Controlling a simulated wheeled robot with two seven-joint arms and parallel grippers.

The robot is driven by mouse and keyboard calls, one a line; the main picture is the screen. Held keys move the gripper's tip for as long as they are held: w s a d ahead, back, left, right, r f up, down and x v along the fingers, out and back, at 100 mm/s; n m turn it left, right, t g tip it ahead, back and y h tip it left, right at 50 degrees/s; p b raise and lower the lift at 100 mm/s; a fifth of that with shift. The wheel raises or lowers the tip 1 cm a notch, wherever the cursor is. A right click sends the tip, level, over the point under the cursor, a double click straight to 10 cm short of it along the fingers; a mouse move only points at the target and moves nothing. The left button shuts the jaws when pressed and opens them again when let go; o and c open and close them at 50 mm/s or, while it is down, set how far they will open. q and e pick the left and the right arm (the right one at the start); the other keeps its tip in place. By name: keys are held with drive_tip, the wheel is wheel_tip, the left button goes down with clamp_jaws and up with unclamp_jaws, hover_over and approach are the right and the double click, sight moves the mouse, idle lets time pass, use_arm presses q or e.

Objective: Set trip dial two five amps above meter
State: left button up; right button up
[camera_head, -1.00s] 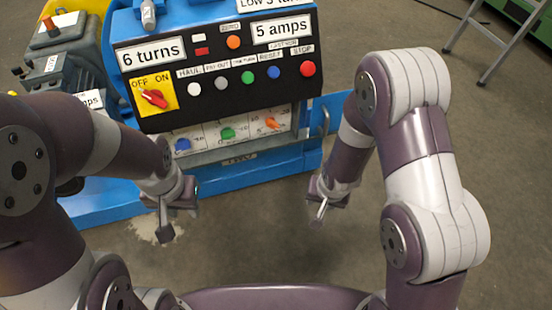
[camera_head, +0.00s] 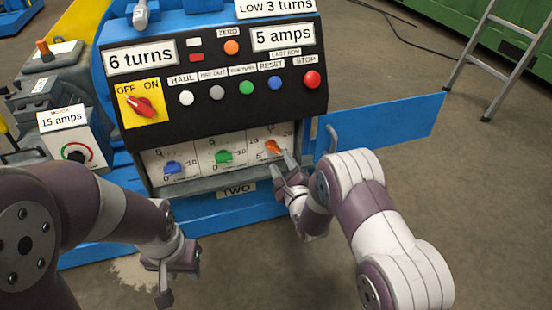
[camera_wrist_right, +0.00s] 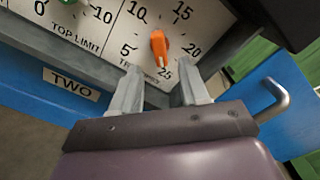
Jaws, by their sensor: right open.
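The orange trip dial (camera_head: 272,147) is the rightmost knob on the white lower panel marked TWO. The motor meter (camera_head: 75,152) at left carries a "15 amps" label (camera_head: 62,118). A "5 amps" plate (camera_head: 283,37) is on the console. My left gripper (camera_head: 178,272) hangs low, away from the panel; its jaw opening is unclear.
A green knob (camera_head: 224,157) and a blue knob (camera_head: 173,167) sit left of the trip dial. The black console overhangs the panel. The open blue door (camera_head: 385,124) with a handle (camera_head: 332,137) stands to the right. A ladder (camera_head: 500,60) is further back.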

sight(276, 151)
drive_tip(key=b+x, duration=0.1)
drive_tip(key=x, duration=0.1)
drive_tip(key=b+x, duration=0.1)
drive_tip(key=x, duration=0.2)
drive_tip(key=shift+f, duration=0.2)
drive_tip(key=shift+w+a+r, duration=0.15)
drive_tip(key=shift+w+a, duration=0.05)
drive_tip(key=shift+w, duration=0.25)
clamp_jaws()
use_arm(q)
wheel_tip(276, 151, down, 3)
drive_tip(key=shift+r, duration=0.1)
